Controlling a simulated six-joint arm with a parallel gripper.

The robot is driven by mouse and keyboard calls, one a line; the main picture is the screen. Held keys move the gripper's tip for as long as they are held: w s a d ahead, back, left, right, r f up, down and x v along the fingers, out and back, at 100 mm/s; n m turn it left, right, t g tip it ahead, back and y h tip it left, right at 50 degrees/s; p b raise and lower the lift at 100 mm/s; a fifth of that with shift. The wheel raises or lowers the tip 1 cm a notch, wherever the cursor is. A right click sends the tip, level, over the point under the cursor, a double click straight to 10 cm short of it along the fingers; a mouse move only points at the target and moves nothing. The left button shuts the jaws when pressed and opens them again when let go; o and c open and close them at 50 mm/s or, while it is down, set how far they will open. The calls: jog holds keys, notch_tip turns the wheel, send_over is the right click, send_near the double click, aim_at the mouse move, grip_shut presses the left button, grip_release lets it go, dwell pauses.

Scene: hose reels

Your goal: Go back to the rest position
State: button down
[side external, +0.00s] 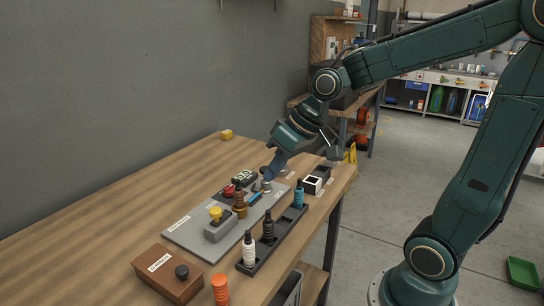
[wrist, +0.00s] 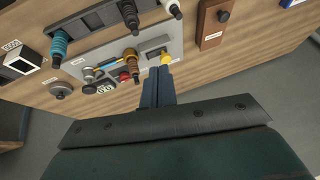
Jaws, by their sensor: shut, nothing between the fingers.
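The panel also carries a brown-orange spool (side external: 239,198), a red knob (side external: 229,190) and a short blue piece (side external: 254,198).
A dark tray (side external: 262,251) holds white (side external: 248,250), black (side external: 269,226) and teal (side external: 299,194) spools. A brown box (side external: 166,274) and an orange spool (side external: 220,290) stand at the near end. A yellow block (side external: 226,134) lies by the wall. The table's left side is clear.

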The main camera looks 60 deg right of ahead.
jog(key=s+r+h, duration=0.2)
jog(key=s+r, duration=0.1)
jog(key=s, duration=1.1)
jog(key=shift+s+a, duration=0.15)
jog(key=shift+a, duration=0.15)
